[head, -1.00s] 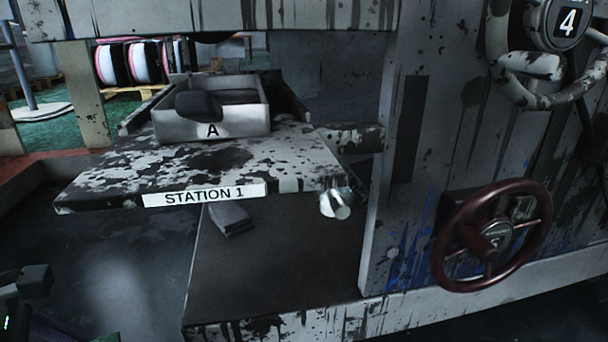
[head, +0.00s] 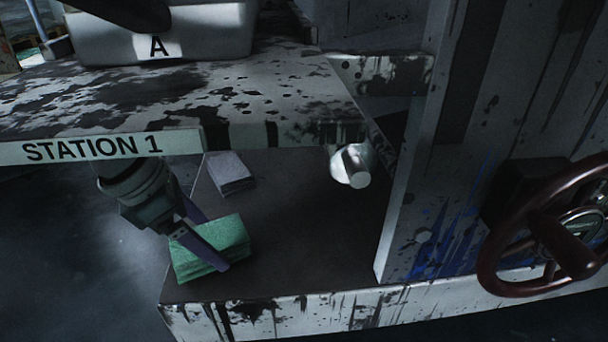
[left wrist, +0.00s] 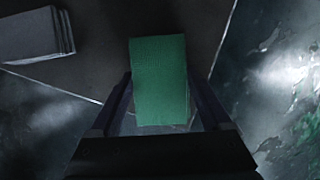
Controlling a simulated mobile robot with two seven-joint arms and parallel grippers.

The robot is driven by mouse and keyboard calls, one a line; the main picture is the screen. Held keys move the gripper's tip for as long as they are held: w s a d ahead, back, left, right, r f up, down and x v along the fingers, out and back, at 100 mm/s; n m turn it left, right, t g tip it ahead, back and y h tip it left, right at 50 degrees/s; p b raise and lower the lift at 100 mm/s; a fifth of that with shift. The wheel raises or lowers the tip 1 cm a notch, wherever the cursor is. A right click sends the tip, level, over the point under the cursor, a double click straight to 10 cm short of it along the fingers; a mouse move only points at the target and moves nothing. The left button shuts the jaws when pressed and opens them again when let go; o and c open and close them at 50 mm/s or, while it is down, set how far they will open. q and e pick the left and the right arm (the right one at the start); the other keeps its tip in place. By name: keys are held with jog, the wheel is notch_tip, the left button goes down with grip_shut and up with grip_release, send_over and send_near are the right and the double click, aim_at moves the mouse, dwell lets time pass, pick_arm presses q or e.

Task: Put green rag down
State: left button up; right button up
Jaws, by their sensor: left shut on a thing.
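The green rag (head: 228,236) is a folded stack at the front left of the low dark shelf (head: 300,235), under the Station 1 tabletop. My left gripper (head: 208,250) reaches down from under the tabletop and is shut on the rag, one finger showing across its front. In the left wrist view the green rag (left wrist: 159,80) sits between the two fingers (left wrist: 162,100). The rag is at or very near the shelf surface; I cannot tell whether it touches. My right gripper is not in view.
A grey folded cloth (head: 229,172) lies behind the rag on the shelf. The Station 1 tabletop (head: 180,100) overhangs, carrying a white bin marked A (head: 210,35). A round white knob (head: 352,166) and a dark red handwheel (head: 545,235) are to the right. The shelf's right part is clear.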

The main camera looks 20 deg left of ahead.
aim_at(231, 231)
pick_arm(q)
jog(key=shift+w+d, duration=0.25)
jog(key=shift+w, duration=0.05)
jog(key=w+d+b, duration=0.1)
jog(key=w+d+f+b, duration=0.1)
jog(key=b, duration=0.1)
jog(key=shift+w+f, duration=0.1)
jog(key=shift+w+d+f+b, duration=0.1)
jog(key=shift+f+b, duration=0.15)
jog(key=shift+b, duration=0.1)
jog(key=shift+r, duration=0.1)
jog(key=o, duration=1)
